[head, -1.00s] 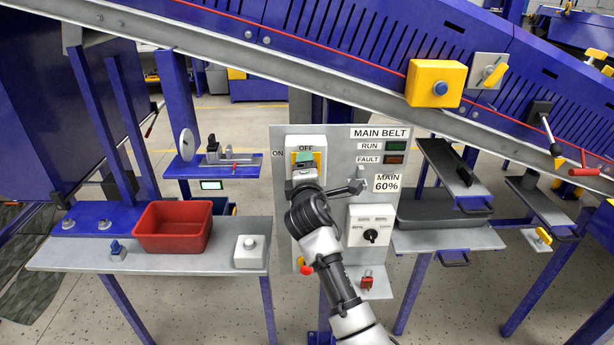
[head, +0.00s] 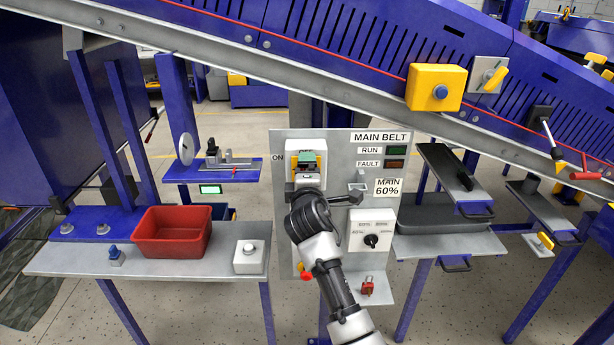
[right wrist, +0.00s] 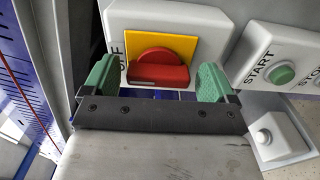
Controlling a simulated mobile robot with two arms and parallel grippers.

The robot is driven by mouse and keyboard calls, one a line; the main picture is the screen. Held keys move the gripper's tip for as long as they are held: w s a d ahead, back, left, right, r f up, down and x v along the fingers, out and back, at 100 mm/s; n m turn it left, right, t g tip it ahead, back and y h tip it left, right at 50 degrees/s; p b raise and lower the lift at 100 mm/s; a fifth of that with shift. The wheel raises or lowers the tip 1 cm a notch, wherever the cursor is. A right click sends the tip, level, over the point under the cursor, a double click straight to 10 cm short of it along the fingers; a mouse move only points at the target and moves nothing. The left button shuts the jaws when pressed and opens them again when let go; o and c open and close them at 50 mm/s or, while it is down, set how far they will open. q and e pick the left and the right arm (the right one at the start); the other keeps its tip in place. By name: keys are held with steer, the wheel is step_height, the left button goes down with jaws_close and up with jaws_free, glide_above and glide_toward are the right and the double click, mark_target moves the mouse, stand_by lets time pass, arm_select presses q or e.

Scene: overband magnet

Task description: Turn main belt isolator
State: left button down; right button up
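The main belt isolator is a white box (head: 291,147) marked ON and OFF on the grey MAIN BELT panel (head: 344,140). In the right wrist view its red knob (right wrist: 158,70) sits on a yellow plate (right wrist: 188,42), and the knob's bar lies roughly across the picture. My right gripper (right wrist: 155,83) is open, with one green-padded fingertip on each side of the knob and visible gaps between. In the head view my right gripper (head: 308,163) is in front of the isolator and hides the knob. My left gripper is not in view.
A speed selector box (head: 371,230) is right of my arm, with a red padlock (head: 367,287) below. A red bin (head: 172,232) and a white button box (head: 249,256) stand on the left shelf. The sloping conveyor (head: 330,75) passes above the panel.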

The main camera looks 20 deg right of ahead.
steer(key=shift+s, duration=0.1)
steer(key=b+v, duration=0.2)
steer(key=v, duration=0.8)
steer(key=shift+s+a+b, duration=0.1)
steer(key=shift+s+b, duration=0.2)
